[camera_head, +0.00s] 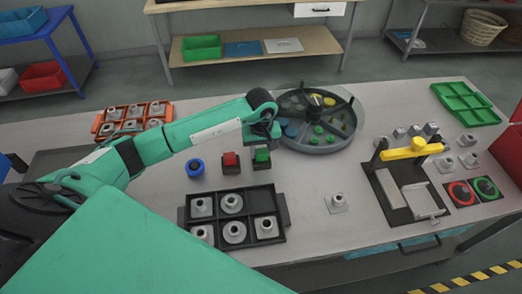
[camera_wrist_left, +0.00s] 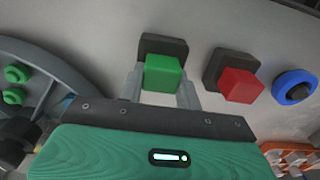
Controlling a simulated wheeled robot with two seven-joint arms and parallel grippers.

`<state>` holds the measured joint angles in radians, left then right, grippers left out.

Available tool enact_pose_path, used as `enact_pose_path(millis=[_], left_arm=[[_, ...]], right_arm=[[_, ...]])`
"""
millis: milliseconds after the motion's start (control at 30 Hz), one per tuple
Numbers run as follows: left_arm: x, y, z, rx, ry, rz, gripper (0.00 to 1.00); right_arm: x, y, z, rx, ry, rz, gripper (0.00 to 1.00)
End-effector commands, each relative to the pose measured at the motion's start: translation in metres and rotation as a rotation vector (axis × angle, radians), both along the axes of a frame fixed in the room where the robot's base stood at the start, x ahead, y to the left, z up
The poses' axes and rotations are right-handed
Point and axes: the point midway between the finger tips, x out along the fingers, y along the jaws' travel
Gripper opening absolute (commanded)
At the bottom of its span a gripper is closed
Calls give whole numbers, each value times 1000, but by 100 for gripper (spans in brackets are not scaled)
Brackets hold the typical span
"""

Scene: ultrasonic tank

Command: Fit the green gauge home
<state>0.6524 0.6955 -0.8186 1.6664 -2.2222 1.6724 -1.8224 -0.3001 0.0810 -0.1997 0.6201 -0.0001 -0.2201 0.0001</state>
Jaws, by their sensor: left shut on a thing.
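The green gauge is a small green block (camera_head: 262,155), which also shows in the left wrist view (camera_wrist_left: 163,74). My left gripper (camera_head: 262,144) points down from above and is shut on it, with one grey finger on each side in the left wrist view (camera_wrist_left: 160,90). A dark square base (camera_wrist_left: 164,45) lies under the block; I cannot tell how deep the block sits in it. A red block (camera_head: 230,158) stands on a similar dark base just to the left. My right gripper is not in view.
A blue ring with a dark knob (camera_head: 195,167) is left of the red block. A round divided tray (camera_head: 318,147) stands close on the right. A black tray (camera_head: 279,229) of grey parts is in front. A yellow-armed fixture (camera_head: 406,152) stands at right.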

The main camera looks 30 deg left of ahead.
Motion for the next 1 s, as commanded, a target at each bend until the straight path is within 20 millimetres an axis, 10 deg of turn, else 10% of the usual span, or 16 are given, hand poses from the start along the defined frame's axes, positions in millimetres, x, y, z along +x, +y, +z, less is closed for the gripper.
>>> enact_pose_path(millis=[1000], left_arm=[[0, 0, -1, 1, -1, 0, 11]], right_arm=[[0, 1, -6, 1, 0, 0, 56]])
